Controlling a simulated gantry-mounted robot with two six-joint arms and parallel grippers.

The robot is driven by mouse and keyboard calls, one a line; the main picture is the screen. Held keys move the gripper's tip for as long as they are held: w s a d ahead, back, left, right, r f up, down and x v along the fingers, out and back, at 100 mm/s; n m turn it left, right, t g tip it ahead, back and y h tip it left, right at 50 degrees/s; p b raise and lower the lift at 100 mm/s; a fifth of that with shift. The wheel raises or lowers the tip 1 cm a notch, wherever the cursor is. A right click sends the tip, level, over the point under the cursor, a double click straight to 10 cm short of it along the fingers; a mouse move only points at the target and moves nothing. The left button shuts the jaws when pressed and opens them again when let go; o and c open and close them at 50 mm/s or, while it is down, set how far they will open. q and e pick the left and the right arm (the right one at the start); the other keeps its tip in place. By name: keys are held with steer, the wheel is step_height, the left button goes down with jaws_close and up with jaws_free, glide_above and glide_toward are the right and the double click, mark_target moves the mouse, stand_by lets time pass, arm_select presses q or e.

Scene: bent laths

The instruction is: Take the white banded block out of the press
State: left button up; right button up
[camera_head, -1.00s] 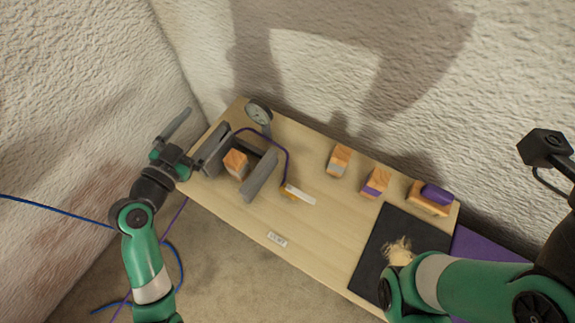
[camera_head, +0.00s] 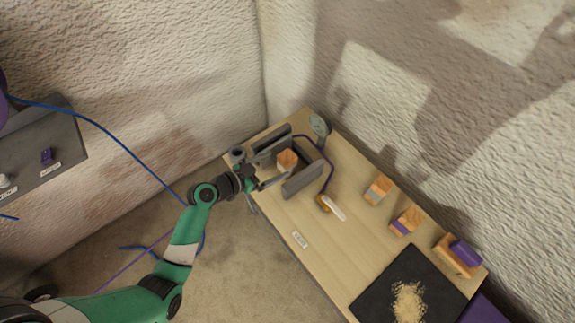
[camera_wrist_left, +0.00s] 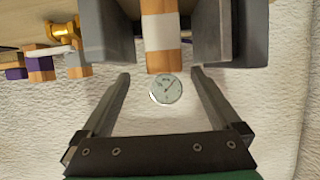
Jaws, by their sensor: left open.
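The wooden block (camera_head: 287,159) stands in the grey press (camera_head: 302,181), between its two jaws. In the left wrist view the white banded block (camera_wrist_left: 160,32) shows its pale band and wooden end, with a dark press jaw on each side. My left gripper (camera_head: 276,164) is at the press's open left end, its fingers pointing at the block. In the left wrist view my left gripper (camera_wrist_left: 160,75) is open and empty, with the block's end just beyond the fingertips, roughly centred. I cannot tell whether the jaws touch the block. My right gripper is out of view.
A round gauge (camera_head: 319,127) stands behind the press, joined by a purple hose. A brush (camera_head: 332,207) lies to the right. Blocks (camera_head: 378,189) (camera_head: 405,221) line the back edge. A dark mat (camera_head: 370,300) holds shavings. The table's front middle is mostly clear.

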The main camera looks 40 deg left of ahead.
mark_target(282, 162)
arm_select(q)
steer(key=b+x, duration=0.1)
steer(key=x, duration=0.2)
steer(key=shift+w+f, duration=0.15)
steer(key=shift+w, duration=0.55)
steer(key=shift+f+b, duration=0.15)
steer(key=shift+b, duration=0.15)
steer(key=b+x, duration=0.1)
steer(key=x, duration=0.1)
steer(key=b+x, duration=0.1)
steer(key=x, duration=0.2)
steer(key=shift+w+a+b, duration=0.2)
steer(key=shift+b, duration=0.2)
steer(key=shift+s, duration=0.1)
steer(key=shift+c, duration=0.4)
steer(key=c, duration=1.4)
jaws_close()
